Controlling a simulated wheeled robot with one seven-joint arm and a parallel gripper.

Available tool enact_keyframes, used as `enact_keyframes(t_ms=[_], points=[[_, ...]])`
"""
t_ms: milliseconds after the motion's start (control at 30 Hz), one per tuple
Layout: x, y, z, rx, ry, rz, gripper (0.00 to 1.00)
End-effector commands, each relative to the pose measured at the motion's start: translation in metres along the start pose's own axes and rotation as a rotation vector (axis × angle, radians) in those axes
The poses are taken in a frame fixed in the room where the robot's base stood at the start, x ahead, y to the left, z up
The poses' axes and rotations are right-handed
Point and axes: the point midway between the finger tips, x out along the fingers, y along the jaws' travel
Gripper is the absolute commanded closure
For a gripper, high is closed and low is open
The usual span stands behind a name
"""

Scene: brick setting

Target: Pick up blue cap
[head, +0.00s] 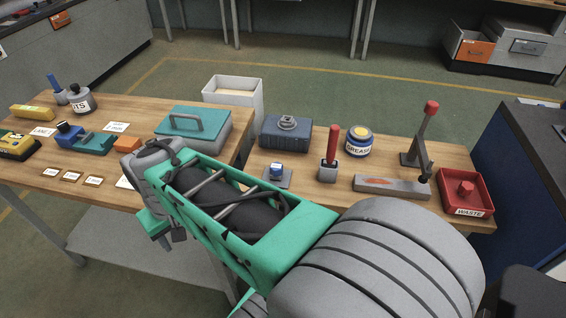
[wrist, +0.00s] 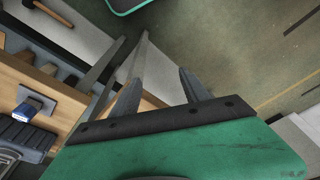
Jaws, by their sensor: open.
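A small blue cap-like block (head: 276,170) with a pale band sits on a flat grey plate (head: 284,183) on the right wooden table. I cannot tell for certain that it is the blue cap. A similar blue and white piece (wrist: 24,110) shows at the left edge of the wrist view.
Near the block stand a dark blue box (head: 286,133), a red-handled tool (head: 332,148), a grease jar (head: 358,142), a lever tool (head: 424,145) and a red waste tray (head: 467,192). A teal-lidded box (head: 192,127) and white bin (head: 248,97) are behind my arm.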

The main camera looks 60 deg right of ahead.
Motion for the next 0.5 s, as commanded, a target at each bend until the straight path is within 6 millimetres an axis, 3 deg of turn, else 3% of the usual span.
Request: enact_keyframes(t_ms=[33, 133, 200, 300, 400, 500], points=[[-0.019, 0.031, -0.022, 0.142, -0.019, 0.018, 0.42], [-0.037, 0.115, -0.057, 0.483, -0.060, 0.053, 0.39], [-0.046, 0.180, -0.066, 0.717, -0.085, 0.074, 0.39], [-0.051, 0.262, -0.059, 0.994, -0.113, 0.096, 0.39], [-0.051, 0.313, -0.046, 1.167, -0.127, 0.107, 0.39], [-0.046, 0.332, -0.037, 1.234, -0.133, 0.112, 0.39]])
